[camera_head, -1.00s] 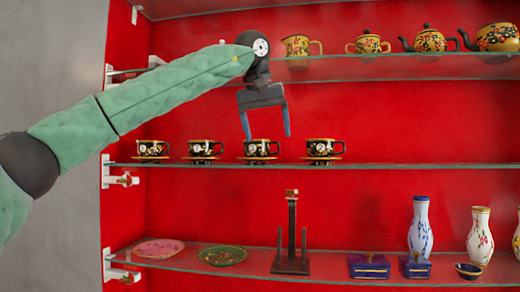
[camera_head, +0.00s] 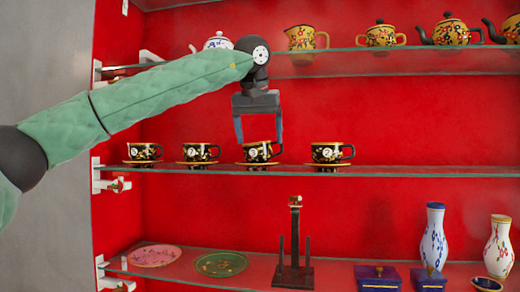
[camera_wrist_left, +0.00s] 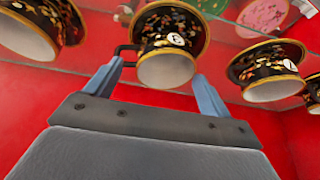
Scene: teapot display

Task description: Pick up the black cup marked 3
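The black cup marked 3 (camera_head: 262,154) stands on its saucer (camera_head: 260,164), third from the left on the middle glass shelf. In the wrist view the same cup (camera_wrist_left: 169,66) appears inverted, its number on a white disc. My left gripper (camera_head: 259,143) points down with its fingers apart, one on either side of this cup near its rim. In the wrist view the left gripper's fingers (camera_wrist_left: 158,72) flank the cup, and a gap shows on its right side; contact cannot be told. My right gripper is not in view.
Similar black cups stand close by: one to the right (camera_head: 328,152) and two to the left, the nearer (camera_head: 200,152) marked 7. The upper glass shelf (camera_head: 400,63) holds teapots above. Vases, plates and a dark stand (camera_head: 294,245) are below.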

